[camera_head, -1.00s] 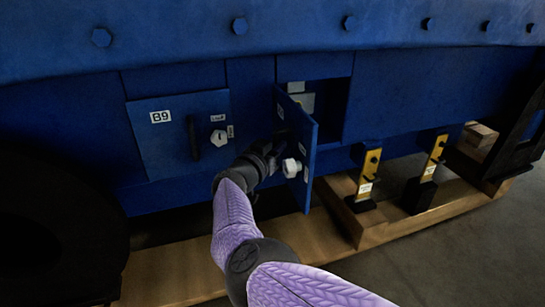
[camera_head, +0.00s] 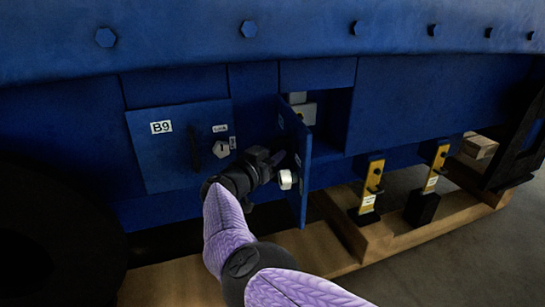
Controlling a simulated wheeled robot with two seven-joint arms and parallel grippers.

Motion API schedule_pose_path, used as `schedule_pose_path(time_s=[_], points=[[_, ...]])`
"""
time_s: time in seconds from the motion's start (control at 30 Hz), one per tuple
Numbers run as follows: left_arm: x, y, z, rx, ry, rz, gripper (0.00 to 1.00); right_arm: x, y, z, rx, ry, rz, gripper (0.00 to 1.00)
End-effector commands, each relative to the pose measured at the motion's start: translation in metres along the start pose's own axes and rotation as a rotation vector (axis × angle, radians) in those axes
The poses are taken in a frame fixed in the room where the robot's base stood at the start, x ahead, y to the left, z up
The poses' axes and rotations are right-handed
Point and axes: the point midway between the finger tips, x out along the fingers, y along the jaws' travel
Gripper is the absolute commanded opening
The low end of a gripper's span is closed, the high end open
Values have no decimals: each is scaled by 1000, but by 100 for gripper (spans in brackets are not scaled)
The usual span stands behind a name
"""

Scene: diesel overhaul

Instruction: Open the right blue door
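The right blue door (camera_head: 303,170) stands swung out from the blue body, seen nearly edge-on, with its hinge side at the left of the opening. The opening (camera_head: 330,118) behind it shows a dark recess with light grey parts inside. A white round knob (camera_head: 285,180) sits on the door's left-facing side. My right gripper (camera_head: 274,166) is at that side, beside the knob; its fingers are dark and small, so I cannot tell if they grip it. The left blue door (camera_head: 180,145), labelled B9, is closed. My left gripper is not in view.
Two yellow brackets (camera_head: 371,182) with black feet stand on a wooden pallet (camera_head: 385,235) at the right. A small wooden box (camera_head: 480,146) lies farther back. A dark round shape fills the lower left. Grey floor is free at the lower right.

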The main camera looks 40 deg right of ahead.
Motion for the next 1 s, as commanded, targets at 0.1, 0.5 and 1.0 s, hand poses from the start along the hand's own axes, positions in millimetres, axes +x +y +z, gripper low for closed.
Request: schedule_pose_path(time_s=[0.1, 0.5, 1.0], points=[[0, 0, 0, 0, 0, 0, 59, 0, 0, 0, 0, -2, 1, 52], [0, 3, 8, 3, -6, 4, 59, -6, 0, 0, 1, -5, 0, 53], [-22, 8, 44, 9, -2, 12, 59, -90, 0, -1, 0, -4, 0, 53]])
